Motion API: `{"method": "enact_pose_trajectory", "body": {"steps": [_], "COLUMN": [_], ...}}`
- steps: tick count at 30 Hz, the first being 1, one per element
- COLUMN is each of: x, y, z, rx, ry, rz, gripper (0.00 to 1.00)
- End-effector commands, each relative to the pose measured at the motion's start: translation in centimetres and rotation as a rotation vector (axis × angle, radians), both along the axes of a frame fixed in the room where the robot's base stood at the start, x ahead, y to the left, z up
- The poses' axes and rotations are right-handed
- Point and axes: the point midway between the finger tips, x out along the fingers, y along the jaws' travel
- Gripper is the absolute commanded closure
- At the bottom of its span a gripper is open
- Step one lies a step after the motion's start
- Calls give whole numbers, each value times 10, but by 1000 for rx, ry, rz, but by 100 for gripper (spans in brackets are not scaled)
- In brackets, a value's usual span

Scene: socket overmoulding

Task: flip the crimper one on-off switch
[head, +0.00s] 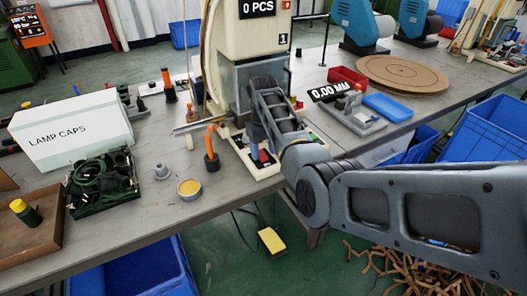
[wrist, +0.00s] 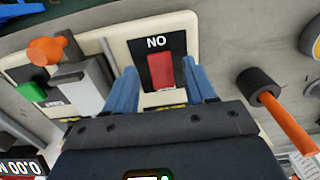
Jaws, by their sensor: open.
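Crimper one (head: 252,35) is the cream machine marked "1", with a "0 PCS" display, on the bench. Its on-off switch (wrist: 160,72) is a red rocker on a black plate in the wrist view, with letters reading "NO". The red switch also shows small at the machine's base in the head view (head: 263,156). My gripper (wrist: 164,86) is open, its two blue fingers on either side of the switch plate. The red rocker lies between the fingers. I cannot tell whether a finger touches it. In the head view my arm hides part of the base.
An orange-handled tool in a dark holder (wrist: 262,92) stands beside the base. An orange knob (wrist: 46,50) and green button (wrist: 30,92) are on the other side. The lamp caps box (head: 75,128), tray of dark parts (head: 102,185) and yellow-topped cup (head: 190,188) stand left of the machine.

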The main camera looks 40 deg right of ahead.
Motion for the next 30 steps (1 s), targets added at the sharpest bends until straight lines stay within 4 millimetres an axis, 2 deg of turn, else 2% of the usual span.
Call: {"method": "enact_pose_trajectory", "body": {"steps": [4, 13, 30], "x": [0, 0, 0], "y": [0, 0, 0], "z": [-11, -13, -13], "rx": [0, 0, 0], "ry": [0, 0, 0], "rz": [0, 0, 0], "gripper": [45, 45, 99]}}
